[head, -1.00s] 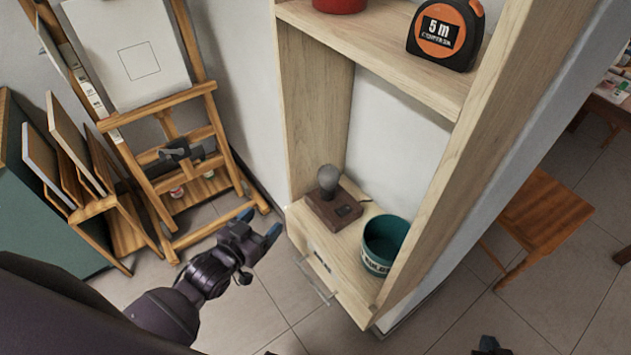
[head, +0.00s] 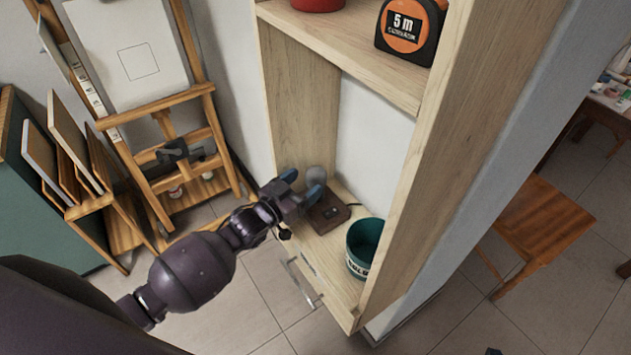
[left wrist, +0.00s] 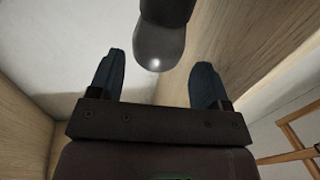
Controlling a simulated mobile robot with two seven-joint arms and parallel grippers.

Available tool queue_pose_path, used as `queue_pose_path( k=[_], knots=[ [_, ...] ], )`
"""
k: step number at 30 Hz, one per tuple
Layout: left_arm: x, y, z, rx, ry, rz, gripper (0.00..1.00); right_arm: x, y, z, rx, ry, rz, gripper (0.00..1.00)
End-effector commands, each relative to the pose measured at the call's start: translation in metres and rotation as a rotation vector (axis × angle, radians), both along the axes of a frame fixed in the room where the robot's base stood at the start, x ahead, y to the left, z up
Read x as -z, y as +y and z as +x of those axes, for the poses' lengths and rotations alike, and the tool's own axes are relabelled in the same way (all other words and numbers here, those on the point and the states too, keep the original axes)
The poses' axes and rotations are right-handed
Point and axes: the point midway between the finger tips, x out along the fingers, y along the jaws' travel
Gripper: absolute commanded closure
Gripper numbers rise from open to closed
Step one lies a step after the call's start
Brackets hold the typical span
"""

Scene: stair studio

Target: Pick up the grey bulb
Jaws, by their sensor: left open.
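The grey bulb (head: 315,176) stands on a brown wooden lamp base (head: 328,213) on the lower shelf of the wooden cabinet. My left gripper (head: 302,187) is open at the bulb, and its fingers partly cover the bulb and base in the head view. In the left wrist view the bulb (left wrist: 160,47) shows just beyond the two blue fingertips, roughly centred between them. I cannot tell whether either finger touches it. Of my right arm, at most a small dark piece shows at the head view's bottom edge.
A teal pot (head: 363,247) stands on the same shelf, right of the base. The cabinet's side panel (head: 425,160) and upper shelf (head: 350,62), holding an orange-black tape measure (head: 410,30), bound the space. A drawer handle (head: 302,283) juts out below. An easel (head: 190,150) stands left.

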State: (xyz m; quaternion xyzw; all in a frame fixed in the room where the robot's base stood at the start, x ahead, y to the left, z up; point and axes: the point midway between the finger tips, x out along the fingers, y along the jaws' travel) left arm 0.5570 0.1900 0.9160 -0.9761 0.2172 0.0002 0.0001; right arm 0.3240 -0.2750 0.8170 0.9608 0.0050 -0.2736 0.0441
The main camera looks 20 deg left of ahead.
Motion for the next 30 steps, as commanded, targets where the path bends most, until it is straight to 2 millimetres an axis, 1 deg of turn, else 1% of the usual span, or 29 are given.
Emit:
queue_pose_path(
  k=[1,4,9,12,18,20,24,26,30],
  knots=[
    [-0.004,-0.005,0.007,0.001,-0.004,-0.002,0.29,0.0,0.0,-0.002,0.002,0.004,0.0,1.0],
    [-0.007,-0.012,0.019,0.001,-0.003,-0.003,0.29,-0.001,-0.001,-0.004,0.002,0.009,0.0,1.0],
    [-0.004,-0.02,0.035,0.0,0.0,-0.001,0.29,-0.001,-0.001,-0.003,0.001,0.007,-0.001,1.0],
    [-0.005,-0.021,0.039,0.001,-0.001,0.0,0.29,-0.002,-0.001,-0.001,0.0,0.002,-0.001,1.0],
    [-0.004,-0.021,0.039,0.0,-0.001,0.0,0.29,-0.007,0.0,0.004,-0.004,-0.012,-0.003,1.0],
    [-0.004,-0.021,0.039,0.0,-0.001,0.0,0.37,-0.009,0.0,0.006,-0.005,-0.016,-0.004,1.0],
    [-0.004,-0.021,0.039,0.0,-0.001,0.0,0.58,-0.01,0.0,0.008,-0.007,-0.02,-0.004,1.0],
    [-0.004,-0.021,0.039,0.0,-0.001,0.0,0.66,-0.01,0.0,0.008,-0.007,-0.02,-0.004,1.0],
    [-0.004,-0.021,0.039,0.0,-0.001,0.0,0.66,-0.009,0.0,0.007,-0.006,-0.018,-0.005,1.0]
  ],
)
